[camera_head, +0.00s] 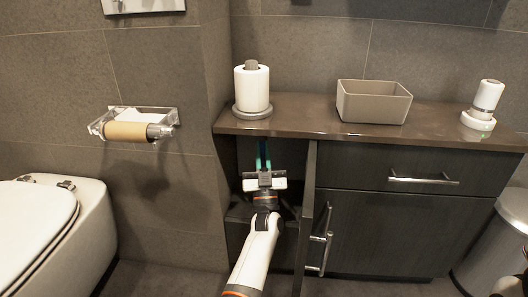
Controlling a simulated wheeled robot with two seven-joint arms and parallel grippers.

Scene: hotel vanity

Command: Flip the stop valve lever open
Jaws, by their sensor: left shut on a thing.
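My left arm reaches into the open compartment (245,225) under the vanity top, at its left end. My left gripper (263,150) points away from me, with its teal fingertips up in the shadow just below the top's front edge. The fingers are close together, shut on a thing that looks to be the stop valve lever. The lever and valve are hidden behind the gripper and in the dark, so I cannot tell the lever's angle. My right gripper is not in view.
An open cabinet door (309,200) stands edge-on close right of my left arm. The vanity top (310,117) overhangs the compartment and carries a paper roll (252,90), a tan box (373,101) and a white dispenser (485,104). A toilet (70,225) stands left.

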